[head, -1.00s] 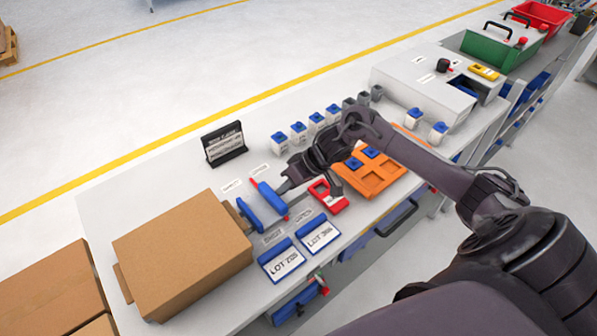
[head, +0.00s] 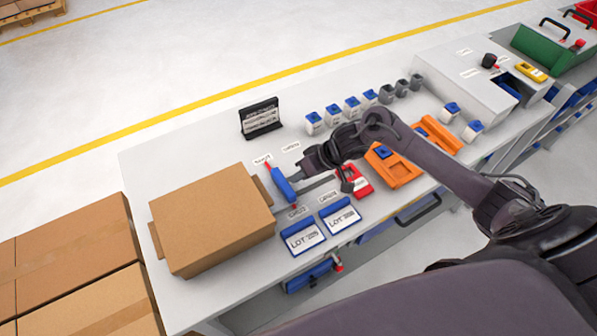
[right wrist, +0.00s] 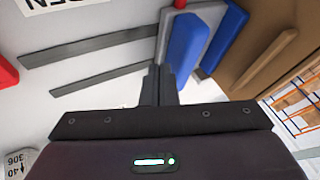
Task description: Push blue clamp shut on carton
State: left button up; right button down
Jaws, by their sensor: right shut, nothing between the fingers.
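The brown carton (head: 205,222) sits at the left of the grey workbench. The blue clamp (head: 282,187) stands by the carton's right side, close to its brown end tab. The right wrist view shows the clamp's near blue plate (right wrist: 187,48) and a second blue plate (right wrist: 226,38) beside the carton (right wrist: 262,50), with a grey part between them. My right gripper (head: 299,178) is at the clamp's right side, fingers shut and empty. Its fingertips (right wrist: 157,72) appear against or very near the near plate; contact is unclear. My left gripper is out of view.
Grey rails (right wrist: 100,45) run on the bench under my gripper. A red piece (head: 356,181) and orange tray (head: 394,165) lie to the right. Two lot cards (head: 303,238) lie in front; a black sign (head: 260,119) and several small containers (head: 352,107) stand behind.

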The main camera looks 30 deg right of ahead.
jog(key=shift+w+d+r, duration=0.1)
jog(key=shift+d+r, duration=0.05)
jog(key=shift+d, duration=0.45)
jog(key=shift+w+d+r, duration=0.1)
jog(key=shift+d+r, duration=0.05)
jog(key=shift+d, duration=0.4)
jog(key=d+r, duration=0.1)
jog(key=s+d+r, duration=0.1)
jog(key=d+r+b, duration=0.1)
jog(key=shift+s+d, duration=0.25)
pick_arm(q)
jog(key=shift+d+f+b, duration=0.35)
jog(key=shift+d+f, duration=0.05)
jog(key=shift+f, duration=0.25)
pick_arm(e)
jog(key=v, duration=0.5)
jog(key=shift+s+a+r, duration=0.1)
jog(key=shift+r, duration=0.3)
jog(key=shift+a, duration=0.1)
